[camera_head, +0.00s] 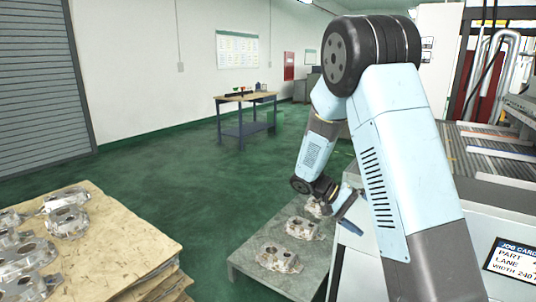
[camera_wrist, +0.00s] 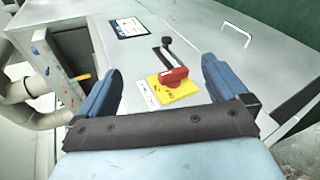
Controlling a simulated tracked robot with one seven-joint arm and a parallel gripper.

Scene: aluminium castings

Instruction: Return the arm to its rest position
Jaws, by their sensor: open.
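My light blue arm bends down from the top right of the head view. My gripper (camera_head: 347,207) is low beside the grey machine cabinet, partly hidden by my own arm. In the wrist view my gripper (camera_wrist: 162,66) is open, with two blue fingers spread wide and nothing between them. Beyond the fingers is a grey panel (camera_wrist: 105,55) with a red lever (camera_wrist: 172,78) on a yellow plate (camera_wrist: 180,91). The lever shows between the fingers, apart from both.
A low grey table (camera_head: 245,262) with several castings (camera_head: 278,259) stands below my gripper. A cardboard-layered stack (camera_head: 125,250) bears more castings (camera_head: 68,221) at left. A job card (camera_head: 515,260) is on the cabinet. Green floor (camera_head: 190,185) is clear between; a workbench (camera_head: 243,130) stands far back.

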